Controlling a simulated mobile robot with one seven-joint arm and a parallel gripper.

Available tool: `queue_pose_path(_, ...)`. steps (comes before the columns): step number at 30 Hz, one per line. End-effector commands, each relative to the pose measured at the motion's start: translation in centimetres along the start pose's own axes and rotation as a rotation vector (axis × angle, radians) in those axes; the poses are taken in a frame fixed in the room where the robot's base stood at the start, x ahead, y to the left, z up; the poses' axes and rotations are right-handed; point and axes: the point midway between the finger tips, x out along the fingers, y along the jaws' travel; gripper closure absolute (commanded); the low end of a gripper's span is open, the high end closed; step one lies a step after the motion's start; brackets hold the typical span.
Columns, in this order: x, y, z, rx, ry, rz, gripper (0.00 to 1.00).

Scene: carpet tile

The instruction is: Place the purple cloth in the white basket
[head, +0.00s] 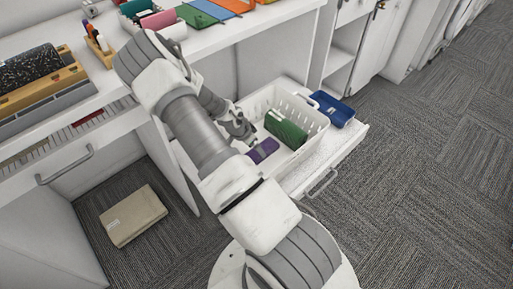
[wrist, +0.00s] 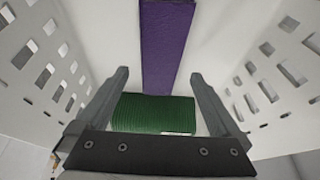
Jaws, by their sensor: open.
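The white basket (head: 262,101) sits in a pulled-out drawer, and its perforated walls (wrist: 262,75) rise on both sides in the wrist view. The purple cloth (head: 262,151) appears to lie inside it, beside a green folded cloth (head: 287,131). In the wrist view the purple cloth (wrist: 167,45) is a flat strip running toward the top edge, with the green cloth (wrist: 155,113) below it. My gripper (wrist: 159,75) is open, pointing down into the basket, with nothing clasped between its fingers. In the head view my gripper (head: 243,133) is beside the purple cloth, partly hidden by my arm.
Above, the counter (head: 225,32) holds coloured folded items, a pink one (head: 158,20) and a dark speckled roll (head: 30,67). Carpet at right (head: 430,160) is clear.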

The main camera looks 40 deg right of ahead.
Motion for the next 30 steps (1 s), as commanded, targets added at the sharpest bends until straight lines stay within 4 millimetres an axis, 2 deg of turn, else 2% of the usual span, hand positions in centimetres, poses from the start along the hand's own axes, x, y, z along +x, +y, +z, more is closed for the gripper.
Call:
queue_pose_path(1,-1.8,-0.1,-0.1,-0.001,0.001,-0.003,0.0)
queue_pose_path(6,-5.1,-0.1,-0.1,-0.002,0.0,-0.001,0.0)
queue_pose_path(16,-8.3,-0.3,0.4,-0.008,-0.021,-0.011,0.0)
queue_pose_path(19,-10.4,-0.9,1.3,-0.034,-0.073,-0.038,0.0)
queue_pose_path(23,-14.8,-2.0,3.1,-0.106,-0.171,-0.101,0.0)
queue_pose_path(30,-24.2,-2.5,5.9,-0.294,-0.319,-0.244,0.0)
